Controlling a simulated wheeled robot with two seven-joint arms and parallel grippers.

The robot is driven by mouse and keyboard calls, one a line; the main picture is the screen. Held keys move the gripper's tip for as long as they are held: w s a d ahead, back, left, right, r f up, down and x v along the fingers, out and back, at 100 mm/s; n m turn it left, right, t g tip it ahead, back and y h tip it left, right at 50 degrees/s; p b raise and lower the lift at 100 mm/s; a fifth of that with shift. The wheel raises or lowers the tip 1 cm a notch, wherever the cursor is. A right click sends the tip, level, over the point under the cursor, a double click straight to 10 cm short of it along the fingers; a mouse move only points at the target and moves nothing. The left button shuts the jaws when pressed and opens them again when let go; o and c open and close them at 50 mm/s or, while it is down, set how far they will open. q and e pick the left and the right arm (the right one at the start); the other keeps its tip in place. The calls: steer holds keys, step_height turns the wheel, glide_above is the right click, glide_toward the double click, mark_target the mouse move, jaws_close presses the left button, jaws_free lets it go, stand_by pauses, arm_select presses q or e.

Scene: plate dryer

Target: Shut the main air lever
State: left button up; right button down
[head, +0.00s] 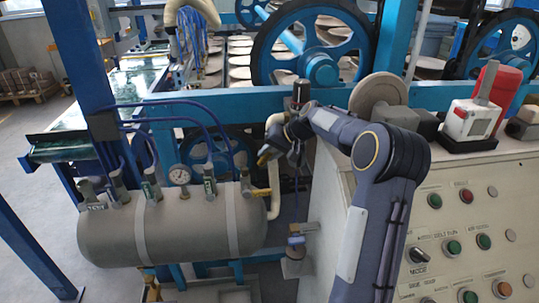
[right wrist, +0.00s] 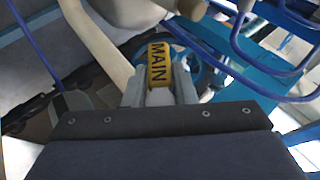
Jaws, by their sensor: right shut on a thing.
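The main air lever shows in the right wrist view as a yellow handle (right wrist: 158,66) with the black word MAIN. In the head view a small yellow end of it (head: 264,158) shows beside the cream pipe, right of the grey air tank (head: 170,235). My right gripper (head: 276,149) reaches in from the right over the control cabinet. In the right wrist view its fingers (right wrist: 160,92) are shut on the lever, one on each side. The lever's pivot and valve body are mostly hidden. My left gripper is in neither view.
A cream pipe (head: 273,185) runs down close beside the gripper. Blue hoses (head: 195,108) arch above the tank, which carries a round gauge (head: 180,174) and several small valves. The beige cabinet (head: 400,235) with buttons stands at the right, and a blue wheel (head: 320,70) is behind.

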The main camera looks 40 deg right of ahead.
steer(key=c, duration=1.2)
jaws_free()
steer(key=shift+c, duration=0.2)
step_height(320, 180, up, 3)
steer(key=shift+f, duration=0.15)
steer(key=s+a+r+b, duration=0.2)
steer(key=s+a+r, duration=0.6)
steer(key=s+r, duration=0.2)
steer(key=shift+s+a+r, duration=0.15)
steer(key=shift+s+a, duration=0.2)
steer(key=shift+s, duration=0.2)
